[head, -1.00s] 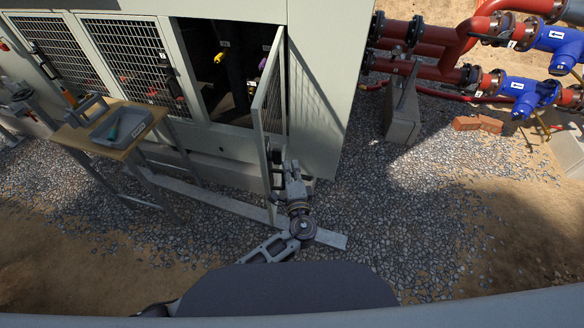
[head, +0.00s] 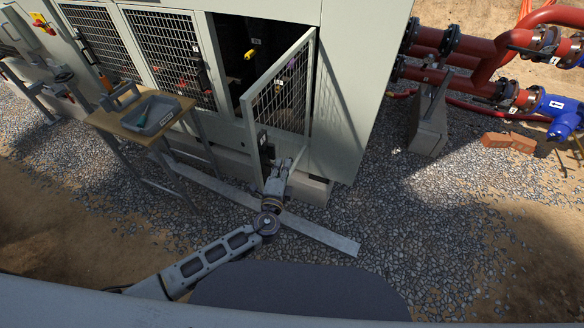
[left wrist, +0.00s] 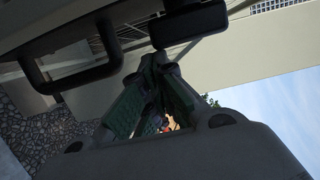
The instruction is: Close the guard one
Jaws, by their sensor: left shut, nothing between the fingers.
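The guard (head: 282,92) is a grey-framed mesh door hinged at the right side of an opening in the chiller. It stands partly open, angled outward, with a dark handle and latch (head: 264,146) low on its free side. My left gripper (head: 288,166) is at the outer face of the guard's lower part, near the handle. In the left wrist view my left gripper (left wrist: 165,68) has its green-padded fingers together and holds nothing. A dark handle (left wrist: 75,75) shows beside it there. Whether the fingertips touch the guard is unclear. My right gripper is out of view.
A small wooden table (head: 110,124) with a grey tray (head: 152,114) stands left of my arm. Closed mesh panels (head: 172,58) sit left of the opening. Red pipes (head: 470,82) and a concrete block (head: 430,130) are at right. Gravel in front right is clear.

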